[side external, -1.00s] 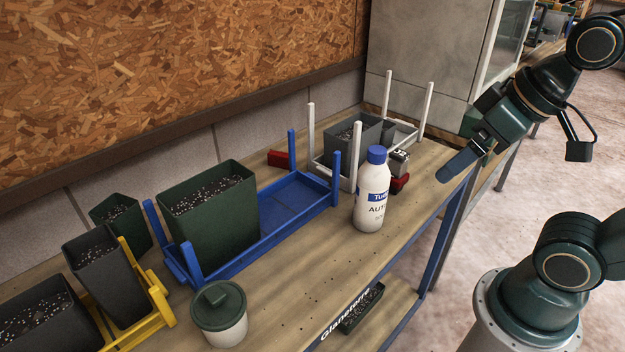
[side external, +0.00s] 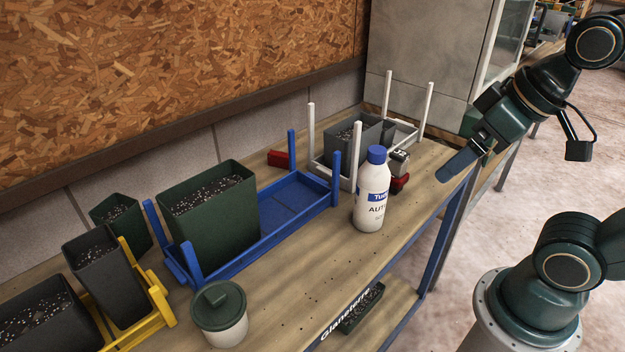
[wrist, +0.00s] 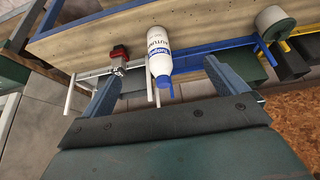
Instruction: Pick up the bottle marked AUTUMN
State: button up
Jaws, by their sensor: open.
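A white bottle (side external: 371,193) with a blue cap and a label reading "AUT..." stands upright on the wooden bench near its front edge. In the wrist view the same bottle (wrist: 159,55) shows upside down, with "AUTUMN" readable, beyond and between my fingers. My gripper (side external: 462,162) is to the right of the bottle and apart from it in the side view. In the wrist view my gripper (wrist: 168,84) is open, with its two fingers wide apart and nothing between them.
A white rack (side external: 322,163) with upright posts stands behind the bottle, holding a grey pot. A blue rack (side external: 300,200) with a green pot (side external: 212,215) is to the left. A lidded jar (side external: 219,318) stands at front left. Red blocks lie near the white rack.

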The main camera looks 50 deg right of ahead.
jog(key=shift+c, duration=1.1)
notch_tip(320, 180, up, 3)
jog(key=m+g, duration=0.6)
jog(key=m, duration=1.7)
send_over(378, 150)
jog(key=shift+r, duration=0.2)
jog(key=shift+f, duration=4.3)
